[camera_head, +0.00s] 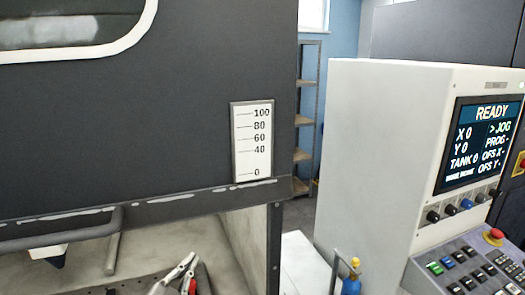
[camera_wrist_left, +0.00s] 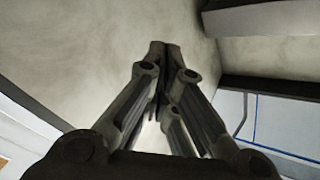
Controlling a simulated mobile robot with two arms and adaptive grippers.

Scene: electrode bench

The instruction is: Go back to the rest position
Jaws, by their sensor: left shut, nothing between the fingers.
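My left gripper (camera_head: 188,262) shows at the bottom of the head view, in the opening under the dark machine panel, with pale glints on its links. In the left wrist view the same gripper (camera_wrist_left: 158,48) is dark, with its fingertips together and nothing between them. A plain beige surface lies beyond the tips. My right gripper is in neither view.
The dark panel (camera_head: 150,110) with a level scale (camera_head: 253,140) hangs above the opening, with a grey handle bar (camera_head: 75,236) along its lower edge. A white control cabinet (camera_head: 375,150) stands at right; its screen (camera_head: 480,143) reads READY.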

